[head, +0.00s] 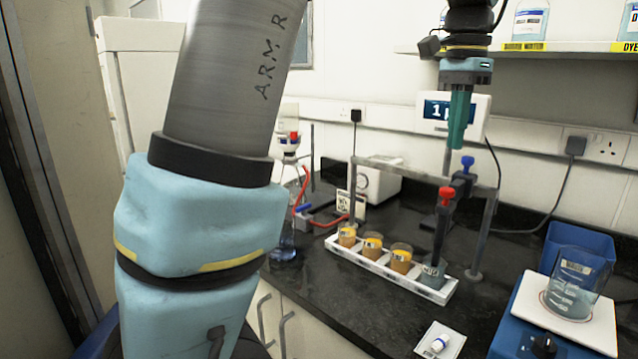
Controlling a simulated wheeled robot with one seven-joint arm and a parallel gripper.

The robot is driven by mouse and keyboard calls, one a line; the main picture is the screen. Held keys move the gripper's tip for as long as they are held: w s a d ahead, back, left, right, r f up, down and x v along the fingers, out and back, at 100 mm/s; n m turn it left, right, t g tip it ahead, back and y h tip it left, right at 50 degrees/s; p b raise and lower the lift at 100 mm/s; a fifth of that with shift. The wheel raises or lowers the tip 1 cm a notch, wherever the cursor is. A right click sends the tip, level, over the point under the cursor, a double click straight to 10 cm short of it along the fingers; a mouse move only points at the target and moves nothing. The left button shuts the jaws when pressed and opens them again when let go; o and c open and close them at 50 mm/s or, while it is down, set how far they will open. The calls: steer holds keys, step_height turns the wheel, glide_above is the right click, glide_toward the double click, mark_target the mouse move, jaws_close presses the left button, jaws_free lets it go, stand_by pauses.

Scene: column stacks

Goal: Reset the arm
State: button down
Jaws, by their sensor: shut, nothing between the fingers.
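My gripper (459,120) hangs pointing down at the upper right of the head view, in front of a small white display unit (483,108). Its green fingers are shut together with nothing between them. It is above the column stand (415,175), apart from the red and blue taps below it. My arm's large grey and light blue links fill the left and middle of the view and hide part of the bench.
A white rack (375,262) holds several small beakers under the stand. A beaker of bluish liquid (575,285) stands on a white-topped blue device at right. A bottle with red tubing (285,225) stands behind my arm. A shelf (560,46) with bottles runs along the wall.

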steer(key=w+a+f+n, duration=0.3)
steer(key=a+f+n, duration=0.4)
steer(key=a+f, duration=0.85)
steer(key=s+a+f+n, duration=0.3)
steer(key=a+f, duration=0.1)
steer(key=a, duration=0.3)
steer(key=s+a+f+n+t, duration=0.1)
steer(key=s+a+f+n, duration=0.2)
steer(key=a, duration=0.4)
steer(key=shift+s+a+f+t, duration=0.3)
steer(key=shift+s+a+f, duration=0.05)
steer(key=shift+s+f, duration=0.2)
steer(key=c, duration=1.6)
jaws_free()
steer(key=shift+w, duration=0.1)
